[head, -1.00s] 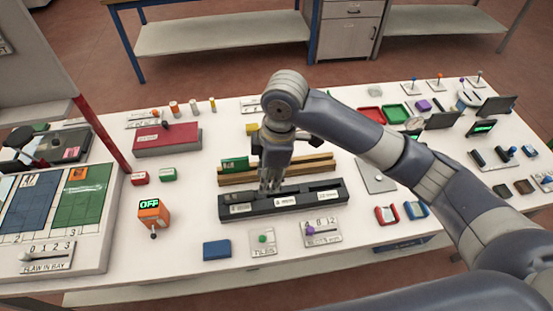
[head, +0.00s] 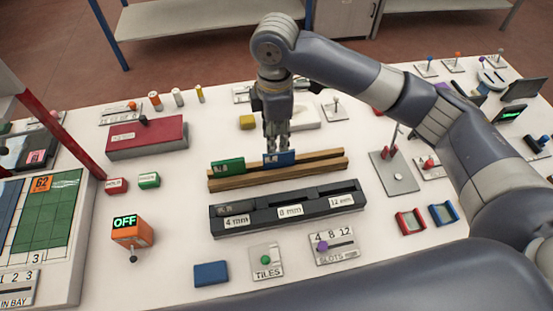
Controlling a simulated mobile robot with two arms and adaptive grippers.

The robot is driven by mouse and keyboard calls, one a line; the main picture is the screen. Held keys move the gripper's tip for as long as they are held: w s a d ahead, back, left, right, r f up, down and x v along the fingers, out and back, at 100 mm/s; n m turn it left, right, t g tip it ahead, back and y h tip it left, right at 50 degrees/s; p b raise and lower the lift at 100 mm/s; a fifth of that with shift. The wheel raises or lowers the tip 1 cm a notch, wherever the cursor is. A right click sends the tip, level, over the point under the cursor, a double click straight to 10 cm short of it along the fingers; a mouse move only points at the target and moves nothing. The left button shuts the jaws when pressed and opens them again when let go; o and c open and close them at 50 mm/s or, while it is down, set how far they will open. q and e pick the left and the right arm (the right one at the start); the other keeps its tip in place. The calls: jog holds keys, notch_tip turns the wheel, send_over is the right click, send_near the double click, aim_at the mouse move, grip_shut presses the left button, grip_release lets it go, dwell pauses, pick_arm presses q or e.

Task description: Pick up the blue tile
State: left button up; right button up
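A blue tile (head: 281,159) stands upright in the wooden rack (head: 325,166), to the right of a green tile (head: 228,166). My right gripper (head: 276,148) points down directly over the blue tile, with its fingertips at the tile's upper edge. I cannot tell whether the fingers are closed on it. My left gripper is not in view. A separate flat blue block (head: 211,274) lies on the table at the front left.
A black slotted rack (head: 285,210) labelled 4, 8 and 12 mm lies in front of the wooden rack. A yellow block (head: 247,122) and a white piece (head: 308,117) lie behind it. A red box (head: 147,139) and orange OFF switch (head: 132,230) are at left.

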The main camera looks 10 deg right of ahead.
aim_at(279, 153)
jog(key=shift+w+f, duration=0.65)
jog(key=shift+f, duration=0.35)
jog(key=f, duration=0.2)
jog(key=f+p, duration=0.1)
jog(key=f, duration=0.2)
jog(key=shift+s+d+f, duration=0.15)
jog(key=shift+d, duration=0.05)
jog(key=f, duration=0.1)
jog(key=f+p, duration=0.1)
jog(key=f, duration=0.1)
jog(key=shift+d+f, duration=0.3)
jog(key=shift+d, duration=0.1)
jog(key=shift+w+f, duration=0.2)
jog(key=shift+f, duration=0.4)
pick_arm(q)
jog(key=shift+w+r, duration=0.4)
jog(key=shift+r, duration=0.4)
pick_arm(e)
grip_shut()
